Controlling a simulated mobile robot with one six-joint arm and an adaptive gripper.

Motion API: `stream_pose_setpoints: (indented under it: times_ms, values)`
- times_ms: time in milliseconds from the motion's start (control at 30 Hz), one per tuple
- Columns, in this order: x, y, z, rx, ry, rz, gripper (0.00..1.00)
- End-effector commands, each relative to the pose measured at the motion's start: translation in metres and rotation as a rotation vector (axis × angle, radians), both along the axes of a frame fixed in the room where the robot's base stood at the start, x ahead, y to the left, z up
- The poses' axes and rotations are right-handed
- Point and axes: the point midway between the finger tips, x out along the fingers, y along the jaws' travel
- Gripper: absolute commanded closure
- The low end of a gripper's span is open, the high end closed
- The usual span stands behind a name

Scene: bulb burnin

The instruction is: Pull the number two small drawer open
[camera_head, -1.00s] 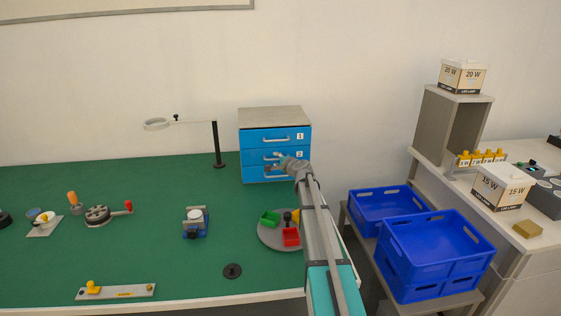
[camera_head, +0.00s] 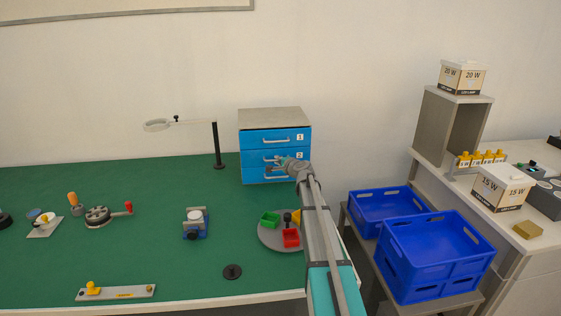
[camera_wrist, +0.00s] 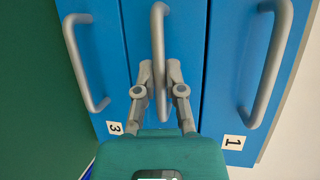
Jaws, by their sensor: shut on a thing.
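The small drawer cabinet (camera_head: 275,116) stands at the back of the green bench, with three blue drawers stacked in it. My gripper (camera_head: 283,162) is at this drawer's front. In the wrist view my gripper (camera_wrist: 159,72) is shut around its grey bar handle (camera_wrist: 159,30). My gripper hides its label there. I cannot tell whether the drawer stands slightly out.
Drawer one (camera_head: 262,137) is above and drawer three (camera_head: 252,175) below, both with bar handles. A magnifier lamp post (camera_head: 216,145) stands left of the cabinet. A round tray (camera_head: 270,239) with coloured bins lies in front, beside my arm. Blue crates (camera_head: 435,250) stand at the right.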

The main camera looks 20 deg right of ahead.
Motion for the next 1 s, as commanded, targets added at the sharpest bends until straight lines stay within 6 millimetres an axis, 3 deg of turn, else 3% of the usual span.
stream_pose_setpoints:
  times_ms: [267, 700, 1000]
  values:
    - [-0.031, 0.015, -0.001, -0.001, 0.002, 0.003, 1.0]
    - [-0.12, 0.044, -0.001, 0.002, 0.003, 0.012, 1.0]
    - [-0.152, 0.054, -0.001, 0.002, 0.002, 0.014, 1.0]
